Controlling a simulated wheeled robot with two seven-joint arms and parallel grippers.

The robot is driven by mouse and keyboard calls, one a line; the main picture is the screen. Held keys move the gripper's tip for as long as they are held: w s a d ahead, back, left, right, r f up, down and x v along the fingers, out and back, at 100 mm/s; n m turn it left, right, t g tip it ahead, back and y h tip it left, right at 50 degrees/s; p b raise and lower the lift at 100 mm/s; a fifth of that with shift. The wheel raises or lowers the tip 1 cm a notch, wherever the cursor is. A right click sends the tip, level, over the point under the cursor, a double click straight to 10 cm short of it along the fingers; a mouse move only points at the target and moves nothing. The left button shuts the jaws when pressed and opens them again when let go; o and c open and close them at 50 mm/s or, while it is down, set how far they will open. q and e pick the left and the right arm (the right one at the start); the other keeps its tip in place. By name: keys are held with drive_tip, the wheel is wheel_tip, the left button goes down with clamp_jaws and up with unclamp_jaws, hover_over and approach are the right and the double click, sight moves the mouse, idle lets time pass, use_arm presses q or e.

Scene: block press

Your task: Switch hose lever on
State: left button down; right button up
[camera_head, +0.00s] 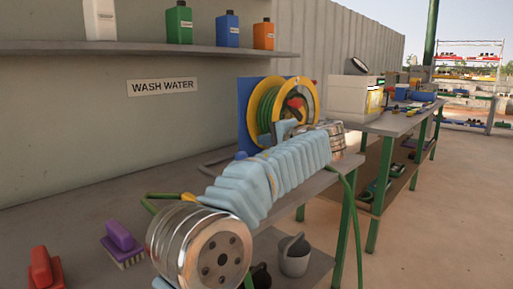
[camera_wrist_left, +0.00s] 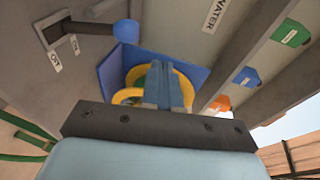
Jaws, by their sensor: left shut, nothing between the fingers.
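The hose lever (camera_wrist_left: 90,28) shows in the left wrist view at the upper left. It is a dark bar with a blue ball knob (camera_wrist_left: 125,32), coming out of a dark slotted plate with two small white labels. In the head view a small blue knob (camera_head: 240,155) shows just behind my arm; the rest of the lever is hidden. My left gripper (camera_wrist_left: 164,84) is shut and empty, its two fingers together. The knob is to the left of the fingertips in the wrist view, apart from them. My right gripper is not in view.
A hose reel (camera_head: 312,92) with yellow rim and green hose stands on a blue panel behind the gripper. A shelf (camera_head: 60,48) with bottles and a WASH WATER sign (camera_head: 162,87) are on the wall. Brushes (camera_head: 121,240) lie at the near left.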

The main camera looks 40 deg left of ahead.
use_arm(q)
drive_tip(key=shift+s+d+r, duration=0.2)
drive_tip(key=shift+d+r, duration=0.25)
drive_tip(key=shift+d, duration=0.2)
drive_tip(key=shift+s+d+r, duration=0.2)
drive_tip(key=shift+d+r, duration=0.2)
drive_tip(key=shift+d, duration=0.25)
